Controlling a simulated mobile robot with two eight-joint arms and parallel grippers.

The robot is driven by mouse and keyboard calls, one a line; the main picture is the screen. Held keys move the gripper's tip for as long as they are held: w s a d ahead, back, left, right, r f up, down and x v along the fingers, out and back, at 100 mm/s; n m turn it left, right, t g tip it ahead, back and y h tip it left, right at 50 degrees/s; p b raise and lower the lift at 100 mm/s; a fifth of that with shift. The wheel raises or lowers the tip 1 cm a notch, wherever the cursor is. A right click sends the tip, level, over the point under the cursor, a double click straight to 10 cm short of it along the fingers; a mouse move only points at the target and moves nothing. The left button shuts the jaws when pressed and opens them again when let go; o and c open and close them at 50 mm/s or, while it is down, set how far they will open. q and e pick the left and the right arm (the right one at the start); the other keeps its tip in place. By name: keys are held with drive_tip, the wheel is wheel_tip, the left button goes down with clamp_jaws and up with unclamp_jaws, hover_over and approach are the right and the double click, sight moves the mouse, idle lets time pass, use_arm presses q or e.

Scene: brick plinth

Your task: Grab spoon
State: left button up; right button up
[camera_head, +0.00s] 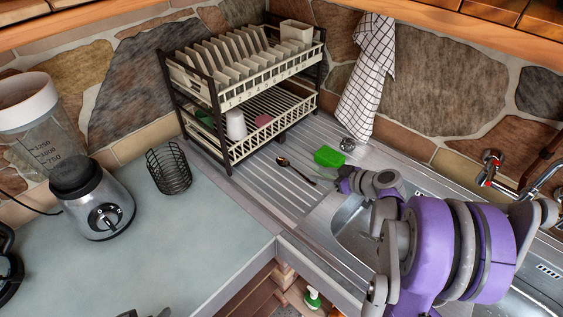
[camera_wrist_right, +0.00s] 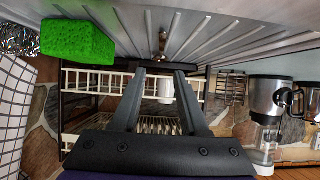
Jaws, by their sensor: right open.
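A dark spoon (camera_head: 296,171) with a brownish bowl lies on the ribbed steel drainboard, in front of the dish rack. In the right wrist view, which is upside down, the spoon (camera_wrist_right: 162,45) shows beyond the fingertips, near the middle. My right gripper (camera_head: 338,180) is to the right of the spoon and apart from it. Its two dark fingers (camera_wrist_right: 161,75) are spread and empty in the wrist view. Small grey tips at the bottom edge of the head view seem to be my left gripper (camera_head: 146,314); its jaws are mostly cut off.
A green sponge (camera_head: 329,157) and a steel scrubber (camera_head: 347,145) lie behind my right gripper. A two-tier dish rack (camera_head: 240,97) stands behind the spoon. The sink (camera_head: 352,225) is beside my right arm. A wire basket (camera_head: 169,170) and blender (camera_head: 97,205) stand left.

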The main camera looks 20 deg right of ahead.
sight(296, 170)
use_arm(q)
drive_tip(key=shift+s+f, duration=0.45)
drive_tip(key=shift+f, duration=0.1)
use_arm(e)
drive_tip(key=x, duration=0.3)
drive_tip(key=shift+a+f, duration=0.2)
drive_tip(key=shift+f, duration=0.05)
use_arm(q)
drive_tip(key=shift+w+f, duration=0.1)
use_arm(e)
drive_tip(key=shift+w+a+f, duration=0.1)
drive_tip(key=shift+w+f, duration=0.1)
drive_tip(key=shift+w, duration=0.3)
use_arm(q)
drive_tip(key=shift+s+f+b, duration=0.2)
drive_tip(key=shift+f+b, duration=0.3)
drive_tip(key=shift+b, duration=0.1)
use_arm(e)
drive_tip(key=x, duration=0.4)
drive_tip(key=shift+w+a, duration=0.15)
drive_tip(key=shift+w, duration=0.1)
clamp_jaws()
